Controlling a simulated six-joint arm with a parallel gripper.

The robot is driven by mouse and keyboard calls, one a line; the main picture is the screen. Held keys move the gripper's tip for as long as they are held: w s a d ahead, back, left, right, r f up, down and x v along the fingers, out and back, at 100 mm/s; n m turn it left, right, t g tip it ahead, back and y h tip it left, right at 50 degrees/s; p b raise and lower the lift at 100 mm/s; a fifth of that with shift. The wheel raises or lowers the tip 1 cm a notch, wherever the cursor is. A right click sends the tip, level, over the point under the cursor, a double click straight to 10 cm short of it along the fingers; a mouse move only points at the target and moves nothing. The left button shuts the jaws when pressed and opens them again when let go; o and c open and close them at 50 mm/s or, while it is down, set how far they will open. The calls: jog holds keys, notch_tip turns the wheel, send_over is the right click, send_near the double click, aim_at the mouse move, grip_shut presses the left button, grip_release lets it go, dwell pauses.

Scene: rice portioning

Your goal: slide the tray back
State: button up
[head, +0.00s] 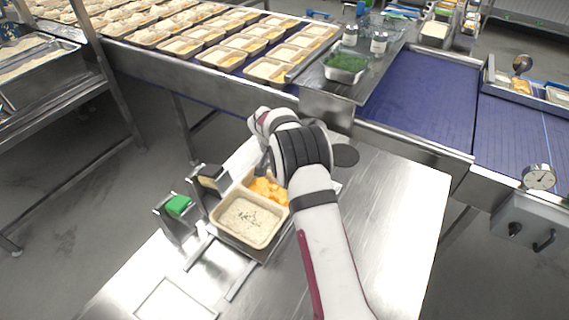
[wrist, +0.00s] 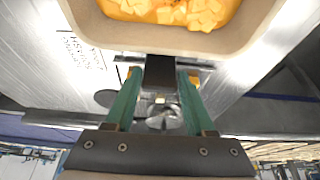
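In the wrist view the tray's rim (wrist: 180,43) and orange contents fill the top. My gripper (wrist: 160,76) shows there with two green fingers spread apart, their tips just below the rim in the picture. A dark part shows between the fingers, and I see nothing clamped. I cannot tell whether the fingertips touch the tray. My arm hides the gripper's fingers in the head view.
A stand with a green button (head: 178,205) and a dark-topped post (head: 212,178) stand left of the tray. A marked rectangle (head: 174,302) lies at the front left. The table's right side (head: 395,215) is clear. A conveyor with several filled trays runs behind.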

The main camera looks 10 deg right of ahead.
grip_shut()
jog(key=shift+a, duration=0.1)
dwell(1.0)
